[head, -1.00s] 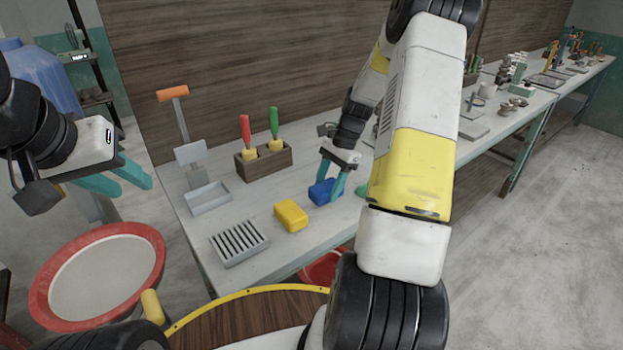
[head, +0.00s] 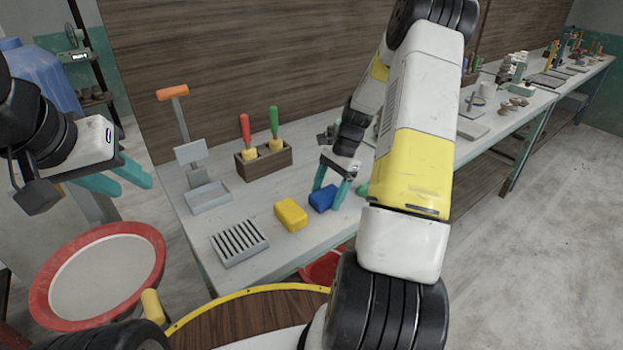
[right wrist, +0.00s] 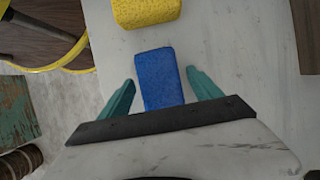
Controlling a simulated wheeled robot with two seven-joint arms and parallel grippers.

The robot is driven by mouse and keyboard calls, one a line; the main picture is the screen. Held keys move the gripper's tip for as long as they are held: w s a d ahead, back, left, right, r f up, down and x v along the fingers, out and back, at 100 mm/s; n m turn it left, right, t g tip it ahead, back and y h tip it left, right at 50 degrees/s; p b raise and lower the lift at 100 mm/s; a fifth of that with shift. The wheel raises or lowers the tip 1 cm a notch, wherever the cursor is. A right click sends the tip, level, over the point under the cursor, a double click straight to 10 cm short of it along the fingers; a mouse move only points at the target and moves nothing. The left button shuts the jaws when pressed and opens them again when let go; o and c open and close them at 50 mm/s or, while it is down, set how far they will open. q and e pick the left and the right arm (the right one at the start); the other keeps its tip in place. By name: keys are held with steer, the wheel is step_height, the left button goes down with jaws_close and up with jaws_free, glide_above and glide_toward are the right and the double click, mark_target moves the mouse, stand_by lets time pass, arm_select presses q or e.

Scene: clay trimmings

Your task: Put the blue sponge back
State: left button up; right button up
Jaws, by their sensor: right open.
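The blue sponge (head: 322,198) lies on the white table, right of the yellow sponge (head: 291,214). My right gripper (head: 330,193) is open, with its teal fingers on either side of the blue sponge. In the right wrist view the blue sponge (right wrist: 158,78) sits between the open fingertips (right wrist: 160,84), with a visible gap on each side. The yellow sponge also shows there (right wrist: 146,10), just beyond it. My left gripper (head: 122,182) is open and empty, off the table's left end.
A wooden holder (head: 264,161) with red- and green-handled tools stands behind the sponges. A red-rimmed basin (head: 150,241) is at lower left.

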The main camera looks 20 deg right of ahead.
steer(key=v, duration=1.2)
steer(key=s+a+r+n+t+h, duration=0.1)
steer(key=s+a+r+n, duration=0.25)
steer(key=r, duration=0.35)
steer(key=s+a+r+n+t+h, duration=0.1)
steer(key=s+a+r+n+t, duration=0.1)
steer(key=s+a+r+n, duration=0.25)
steer(key=s+a+r+n+t, duration=0.2)
steer(key=s+a+r+n, duration=0.1)
steer(key=s, duration=0.4)
steer(key=s+a+r+n+t, duration=0.2)
steer(key=s+a+r+n, duration=0.1)
steer(key=s+a, duration=0.2)
steer(key=shift+s+n+t, duration=0.3)
steer(key=shift+s+n, duration=0.1)
steer(key=shift+s, duration=0.55)
steer(key=shift+a, duration=0.15)
